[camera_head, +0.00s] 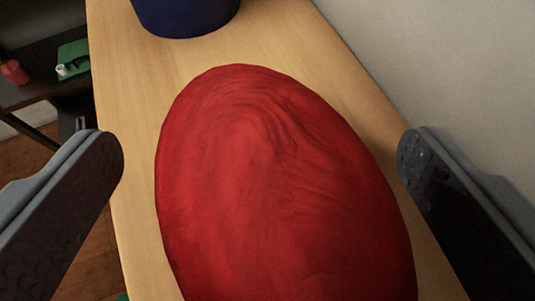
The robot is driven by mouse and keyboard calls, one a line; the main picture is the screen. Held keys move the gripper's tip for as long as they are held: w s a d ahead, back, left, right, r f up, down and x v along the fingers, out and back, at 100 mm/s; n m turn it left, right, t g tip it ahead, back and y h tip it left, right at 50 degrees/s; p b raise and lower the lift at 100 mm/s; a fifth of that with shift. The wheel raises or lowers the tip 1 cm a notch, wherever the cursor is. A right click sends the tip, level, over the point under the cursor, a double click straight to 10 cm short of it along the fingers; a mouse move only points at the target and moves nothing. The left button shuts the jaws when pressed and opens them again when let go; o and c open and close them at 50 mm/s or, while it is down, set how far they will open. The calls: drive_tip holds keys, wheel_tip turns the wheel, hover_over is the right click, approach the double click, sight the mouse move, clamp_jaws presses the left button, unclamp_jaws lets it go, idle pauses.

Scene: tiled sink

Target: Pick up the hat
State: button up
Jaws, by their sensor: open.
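A large red rounded thing (275,185), which looks like the hat, lies on a light wooden surface (135,110). It fills the middle of the view, and its near end is cut off by the bottom edge. My gripper (260,160) is open, with one dark finger at the left of the red thing and one at the right. Nothing is held between the fingers. I cannot tell how far above the surface the fingers are.
A dark blue round container (185,15) stands beyond the red thing. A pale wall (450,60) runs along the right. At the left, a dark shelf (30,75) holds a green item (73,55) and a small red item (14,71).

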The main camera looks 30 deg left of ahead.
drive_tip(key=shift+w, duration=0.1)
drive_tip(key=c, duration=1.1)
drive_tip(key=shift+o, duration=0.2)
drive_tip(key=shift+r, duration=0.1)
